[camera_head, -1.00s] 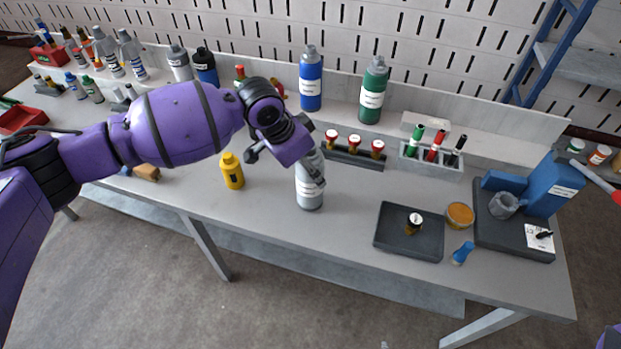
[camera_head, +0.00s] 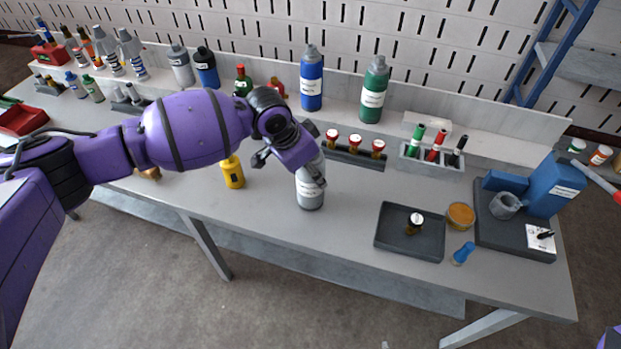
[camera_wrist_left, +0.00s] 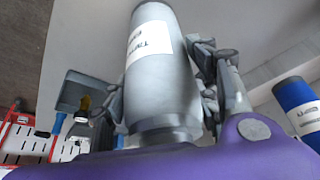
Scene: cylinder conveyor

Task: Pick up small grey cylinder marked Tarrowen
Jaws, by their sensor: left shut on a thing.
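The grey cylinder (camera_head: 310,197) is upright at the middle of the bench, with a white label on its side. Its base looks to be on or very near the bench top. In the left wrist view the grey cylinder (camera_wrist_left: 162,88) fills the middle, its label turned and only partly readable. My left gripper (camera_head: 313,172) is shut on the cylinder's upper part and hides its top. In the left wrist view my left gripper (camera_wrist_left: 168,100) has fingers on both sides of it. My right gripper is not in view.
A yellow bottle (camera_head: 233,175) stands left, partly behind my arm. Blue (camera_head: 311,80) and green (camera_head: 373,92) bottles stand behind. A rack (camera_head: 348,154) of red-topped items is close behind the cylinder. A dark tray (camera_head: 392,240) lies right. Bench around the cylinder's front is clear.

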